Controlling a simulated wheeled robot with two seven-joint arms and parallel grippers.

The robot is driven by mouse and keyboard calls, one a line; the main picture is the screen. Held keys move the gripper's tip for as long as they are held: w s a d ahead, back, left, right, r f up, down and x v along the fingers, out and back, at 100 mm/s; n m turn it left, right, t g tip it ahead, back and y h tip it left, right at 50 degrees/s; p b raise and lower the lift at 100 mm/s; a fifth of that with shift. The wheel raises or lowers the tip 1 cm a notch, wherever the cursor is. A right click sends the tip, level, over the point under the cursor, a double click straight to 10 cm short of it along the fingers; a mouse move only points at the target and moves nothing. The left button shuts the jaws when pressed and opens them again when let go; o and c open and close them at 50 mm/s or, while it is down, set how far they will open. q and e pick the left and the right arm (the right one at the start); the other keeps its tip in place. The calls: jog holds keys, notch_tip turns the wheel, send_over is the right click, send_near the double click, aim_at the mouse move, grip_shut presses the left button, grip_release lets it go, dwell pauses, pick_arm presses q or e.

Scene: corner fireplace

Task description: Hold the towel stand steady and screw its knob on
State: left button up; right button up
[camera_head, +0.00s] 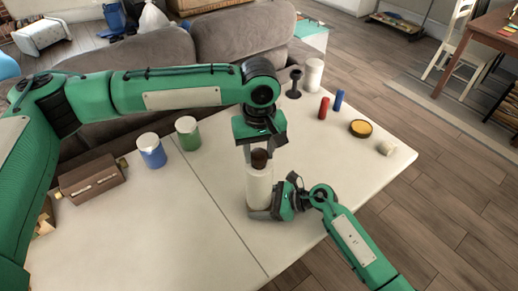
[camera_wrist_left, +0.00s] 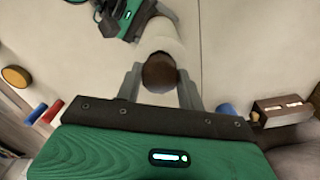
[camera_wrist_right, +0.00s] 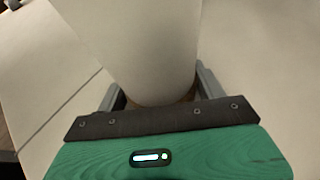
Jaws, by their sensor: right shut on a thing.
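The towel stand (camera_head: 259,188) is a white paper roll standing upright near the table's front edge. Its brown knob (camera_head: 259,159) is at the top; the left wrist view also shows the knob (camera_wrist_left: 160,73). Whether the knob is seated on the rod cannot be seen. My left gripper (camera_head: 259,153) points down from above, its open fingers on either side of the knob. My right gripper (camera_head: 262,212) is low at the stand's foot, shut on the stand. In the right wrist view the white roll (camera_wrist_right: 145,50) rises between its fingers and hides the grasp itself.
A blue cup (camera_head: 151,151), a green cup (camera_head: 188,134) and a brown box (camera_head: 93,181) stand at left. A red cylinder (camera_head: 324,108), a blue cylinder (camera_head: 339,100), a yellow-topped disc (camera_head: 361,128) and a small white roll (camera_head: 386,147) are at right. The table's front left is bare.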

pick_arm(q)
jog(key=c, duration=0.5)
jog(key=m, duration=0.6)
jog(key=shift+m, duration=0.4)
jog(key=m, duration=0.7)
jog(key=shift+m, duration=0.3)
jog(key=m, duration=0.4)
jog(key=shift+m, duration=0.3)
jog(key=m, duration=0.3)
jog(key=shift+f, duration=0.1)
jog(key=m, duration=0.6)
jog(key=shift+m, duration=0.4)
jog(key=o, duration=1.1)
